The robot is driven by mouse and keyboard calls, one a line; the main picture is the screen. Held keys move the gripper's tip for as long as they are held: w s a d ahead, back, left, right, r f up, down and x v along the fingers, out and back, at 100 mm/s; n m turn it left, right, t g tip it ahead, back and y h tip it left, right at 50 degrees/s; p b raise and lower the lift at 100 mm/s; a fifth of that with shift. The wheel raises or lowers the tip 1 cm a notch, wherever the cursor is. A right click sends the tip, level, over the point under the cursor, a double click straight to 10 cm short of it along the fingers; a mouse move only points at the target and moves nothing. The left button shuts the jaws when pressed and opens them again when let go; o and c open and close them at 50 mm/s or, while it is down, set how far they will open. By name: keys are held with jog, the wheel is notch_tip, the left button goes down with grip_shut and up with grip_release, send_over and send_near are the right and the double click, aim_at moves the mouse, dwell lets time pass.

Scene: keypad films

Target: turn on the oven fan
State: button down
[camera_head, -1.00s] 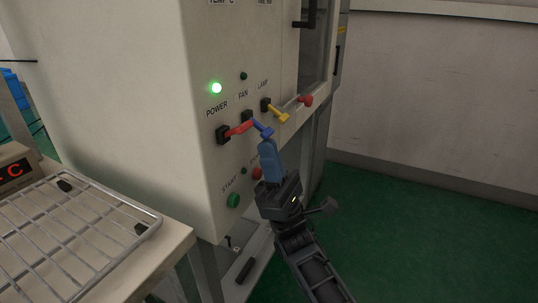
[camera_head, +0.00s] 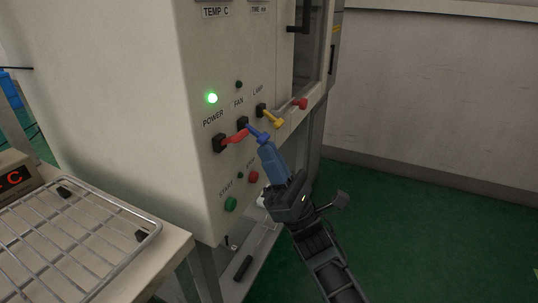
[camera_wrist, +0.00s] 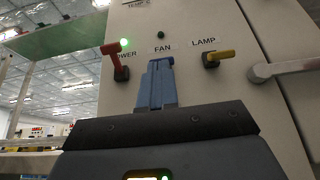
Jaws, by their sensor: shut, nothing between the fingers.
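The oven panel (camera_head: 196,165) is in front of me. The FAN switch is a blue lever (camera_head: 256,133), pointing outward and slightly down to the right, between the red POWER lever (camera_head: 236,136) and the yellow LAMP lever (camera_head: 271,117). The small lamp above FAN (camera_head: 239,84) is dark green and unlit. My gripper (camera_head: 265,147), with blue fingers, is shut and empty, its tips at the outer end of the FAN lever; I cannot tell whether they touch. In the wrist view the fingers (camera_wrist: 156,85) hide most of the FAN lever (camera_wrist: 168,62).
The POWER lamp (camera_head: 212,98) glows green. A green START button (camera_head: 230,204) and a red button (camera_head: 253,176) sit below the levers. A red handle end (camera_head: 299,104) juts out at right. A wire rack (camera_head: 75,240) lies on the left bench. Floor at right is clear.

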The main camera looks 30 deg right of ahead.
jog(key=r+g+h+p, duration=0.1)
jog(key=g+p, duration=0.1)
jog(key=p, duration=0.2)
jog(key=s+d+r+g+h+p, duration=0.1)
jog(key=r+g+h+p, duration=0.1)
jog(key=p, duration=0.2)
jog(key=r+g+h+p, duration=0.1)
jog(key=r+g+p, duration=0.1)
jog(key=p, duration=0.2)
jog(key=shift+s+d+r+g+h, duration=0.1)
jog(key=shift+s+d+g+h, duration=0.05)
jog(key=shift+s+g+h, duration=0.25)
